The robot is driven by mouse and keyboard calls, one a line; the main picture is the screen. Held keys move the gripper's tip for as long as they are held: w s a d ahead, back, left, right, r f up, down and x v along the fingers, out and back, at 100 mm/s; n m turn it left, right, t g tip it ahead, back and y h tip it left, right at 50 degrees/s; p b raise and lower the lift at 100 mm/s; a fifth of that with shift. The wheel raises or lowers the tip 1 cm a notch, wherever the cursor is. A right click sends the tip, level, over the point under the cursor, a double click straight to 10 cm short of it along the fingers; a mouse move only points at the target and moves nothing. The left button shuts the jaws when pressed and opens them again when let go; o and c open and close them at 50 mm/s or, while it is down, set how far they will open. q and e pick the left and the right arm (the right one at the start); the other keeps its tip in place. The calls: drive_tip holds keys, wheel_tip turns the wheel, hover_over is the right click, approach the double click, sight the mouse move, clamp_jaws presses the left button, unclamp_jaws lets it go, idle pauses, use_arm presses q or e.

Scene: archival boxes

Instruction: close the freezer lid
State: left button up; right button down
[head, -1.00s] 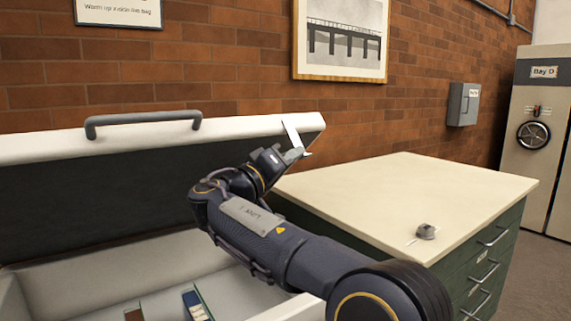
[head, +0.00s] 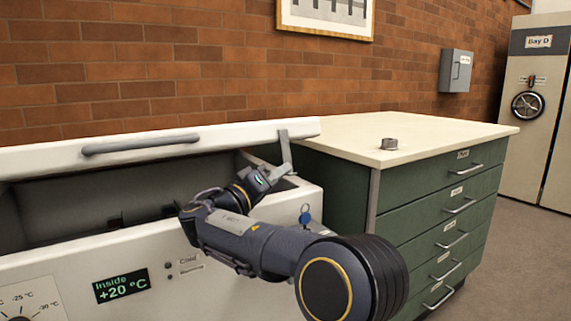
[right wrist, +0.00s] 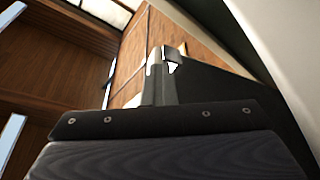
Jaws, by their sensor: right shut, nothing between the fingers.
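The white freezer lid (head: 235,136) is partly lowered in the head view, with a gap between it and the white freezer body (head: 230,262). A grey handle (head: 140,145) runs along its front edge. My right gripper (head: 284,140) is shut and empty at the lid's right end, its fingers pointing up against or very close to the front edge. In the right wrist view the shut fingers (right wrist: 165,65) show, with the pale lid edge (right wrist: 280,45) at upper right. My left gripper is not in view.
A green drawer cabinet (head: 420,190) with a cream top stands right of the freezer. A small grey object (head: 389,144) lies on it. The freezer front has a display (head: 121,286) reading +20 °C and a blue key tag (head: 305,217). Floor is clear at right.

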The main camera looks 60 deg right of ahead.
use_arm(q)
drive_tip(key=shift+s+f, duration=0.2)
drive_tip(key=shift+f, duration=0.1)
use_arm(e)
drive_tip(key=shift+w+f, duration=0.2)
drive_tip(key=shift+f, duration=0.5)
